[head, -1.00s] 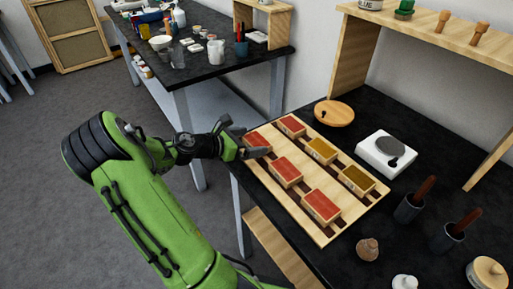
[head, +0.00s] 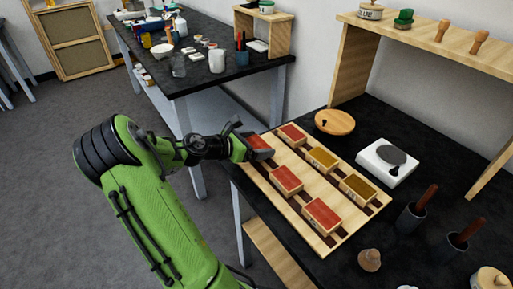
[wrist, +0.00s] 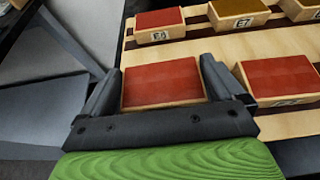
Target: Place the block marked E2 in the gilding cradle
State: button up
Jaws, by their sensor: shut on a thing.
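My gripper (head: 250,146) is shut on a red-topped wooden block (head: 259,141) at the left corner of a pale slatted wooden board (head: 330,236). In the wrist view the jaws (wrist: 160,88) flank this block (wrist: 162,80); its marking is hidden. I cannot tell whether it is clear of the board. Other red-topped blocks (head: 292,134) (head: 286,180) (head: 322,215) and two gold-topped blocks (head: 323,159) (head: 357,188) sit on the board. One gold-topped block reads E7 (wrist: 240,13). No readable E2 shows. No separate cradle is identifiable; the board may be it.
Dark cups with handled tools (head: 414,214) stand to the right. A shelf (head: 440,35) rises at the back. A second cluttered table (head: 205,75) is beyond.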

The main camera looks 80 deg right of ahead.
aim_at(253, 144)
notch_tip(253, 144, up, 8)
jog(key=p, duration=0.3)
jog(key=shift+w+a+f, duration=0.1)
jog(key=shift+w, duration=0.3)
jog(key=w+a+f+n+t+h+p, duration=0.2)
jog(key=w+a+n+t, duration=0.2)
jog(key=w+a, duration=0.6)
jog(key=w+a+f+n+t+h+p, duration=0.1)
jog(key=w+a+f+n+t+p, duration=0.2)
jog(key=w+a, duration=0.75)
jog(key=w+a+f+n+t+y+p, duration=0.1)
jog(key=w+a+n+t, duration=0.3)
jog(key=a, duration=0.8)
jog(key=w+a+f+n+t+y+p, duration=0.1)
jog(key=w+a+n+t, duration=0.3)
jog(key=a, duration=0.8)
jog(key=shift+w+a+n+t+y, duration=0.2)
jog(key=shift+w+n+t+y, duration=0.1)
jog(key=shift+w+t, duration=0.55)
